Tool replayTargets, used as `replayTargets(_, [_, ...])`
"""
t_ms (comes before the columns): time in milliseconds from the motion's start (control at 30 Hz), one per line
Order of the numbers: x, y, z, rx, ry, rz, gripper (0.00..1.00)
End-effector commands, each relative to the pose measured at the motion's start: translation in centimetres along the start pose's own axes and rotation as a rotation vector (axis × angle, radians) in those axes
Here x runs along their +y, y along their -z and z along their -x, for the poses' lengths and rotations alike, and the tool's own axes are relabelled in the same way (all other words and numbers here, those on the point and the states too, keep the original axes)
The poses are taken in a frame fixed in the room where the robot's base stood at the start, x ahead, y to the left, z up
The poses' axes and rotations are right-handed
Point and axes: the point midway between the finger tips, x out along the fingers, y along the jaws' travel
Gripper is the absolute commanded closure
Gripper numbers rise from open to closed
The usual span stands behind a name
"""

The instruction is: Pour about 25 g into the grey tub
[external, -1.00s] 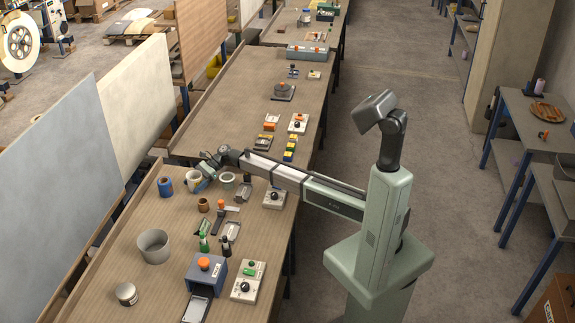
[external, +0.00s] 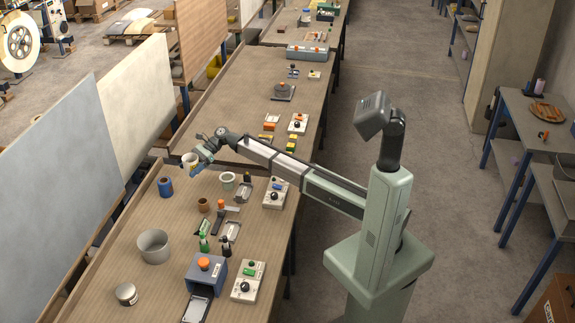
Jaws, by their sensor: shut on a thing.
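The grey tub (external: 154,247) is a wide, open round container on the left part of the near bench. My gripper (external: 197,162) is shut on a small white cup (external: 189,159) and holds it in the air above the far left part of this bench. The cup looks roughly upright and is well apart from the tub, farther up the picture. A blue patch shows at the gripper, and the fingers are too small to make out clearly. What is inside the cup and the tub cannot be told.
A blue roll (external: 166,187), a brown pot (external: 203,205) and a white cup-like thing (external: 227,180) stand between the gripper and the tub's side of the bench. A silver tin (external: 126,294) and a blue box (external: 206,272) are nearer.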

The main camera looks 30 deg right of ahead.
Motion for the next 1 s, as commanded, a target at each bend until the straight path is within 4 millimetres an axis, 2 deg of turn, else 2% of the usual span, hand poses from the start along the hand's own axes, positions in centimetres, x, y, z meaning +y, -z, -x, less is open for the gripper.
replayTargets(167, [1.6,-1.2,-3.1,-0.002,-0.040,0.016,0.61])
replayTargets(267, [2.9,-1.9,-5.8,-0.004,-0.074,0.030,0.61])
replayTargets(500, [5.3,-3.5,-12.9,-0.008,-0.156,0.064,0.61])
replayTargets(1000, [8.3,-6.6,-28.0,-0.017,-0.332,0.135,0.61])
